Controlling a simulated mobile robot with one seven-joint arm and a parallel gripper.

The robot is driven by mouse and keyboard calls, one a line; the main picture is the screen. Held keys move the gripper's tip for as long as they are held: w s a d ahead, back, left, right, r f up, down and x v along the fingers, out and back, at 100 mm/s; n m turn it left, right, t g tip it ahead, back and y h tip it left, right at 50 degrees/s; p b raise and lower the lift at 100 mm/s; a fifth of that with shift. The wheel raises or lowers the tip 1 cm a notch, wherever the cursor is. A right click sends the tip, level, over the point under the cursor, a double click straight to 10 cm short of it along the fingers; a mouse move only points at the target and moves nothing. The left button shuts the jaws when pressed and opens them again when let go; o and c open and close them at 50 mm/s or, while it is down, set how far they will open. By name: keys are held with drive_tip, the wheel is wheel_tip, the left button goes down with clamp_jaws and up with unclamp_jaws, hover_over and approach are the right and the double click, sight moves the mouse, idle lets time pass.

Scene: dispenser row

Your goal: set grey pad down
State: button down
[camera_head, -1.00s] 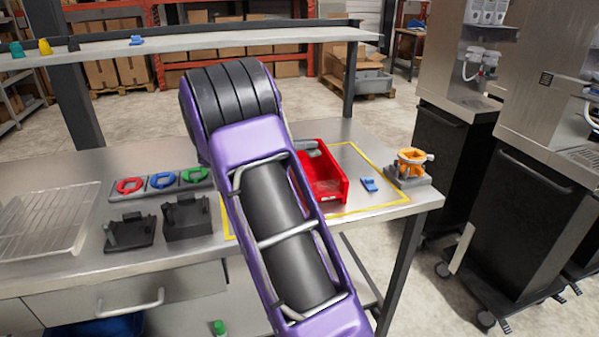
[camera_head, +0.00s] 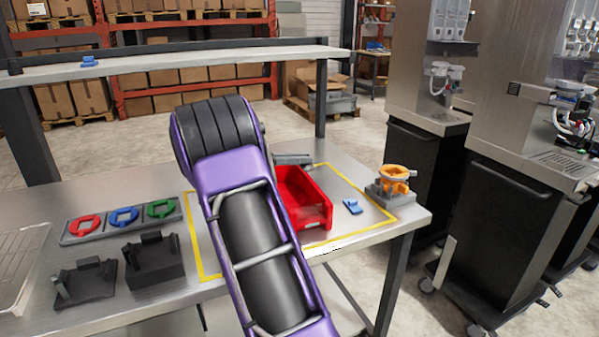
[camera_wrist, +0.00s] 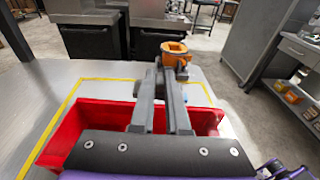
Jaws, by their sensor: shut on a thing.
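My gripper (camera_wrist: 160,105) shows in the wrist view as two grey fingers close together, reaching forward over the red bin. Its end (camera_head: 293,158) shows in the head view just right of my purple arm, by the bin's far left corner. It is shut on the grey pad, but the pad is hard to tell apart from the grey fingers. The red bin (camera_head: 318,216) stands on the metal table inside a yellow outline (camera_head: 360,233). It also shows under the fingers in the wrist view (camera_wrist: 62,138). My arm hides part of the table.
A blue part (camera_head: 352,207) lies right of the bin. An orange fixture (camera_head: 397,172) on a grey base stands at the table's right corner. Black holders (camera_head: 153,262) and a tray with red, blue and green rings (camera_head: 122,216) are at left. A shelf (camera_head: 180,60) runs behind.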

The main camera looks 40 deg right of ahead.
drive_tip(key=shift+f, duration=1.4)
drive_tip(key=shift+f, duration=0.35)
drive_tip(key=shift+f, duration=0.25)
drive_tip(key=c, duration=0.9)
unclamp_jaws()
drive_tip(key=shift+r, duration=0.1)
drive_tip(key=v, duration=0.8)
drive_tip(key=p+v, duration=0.1)
drive_tip(key=v, duration=0.3)
drive_tip(key=shift+r, duration=0.45)
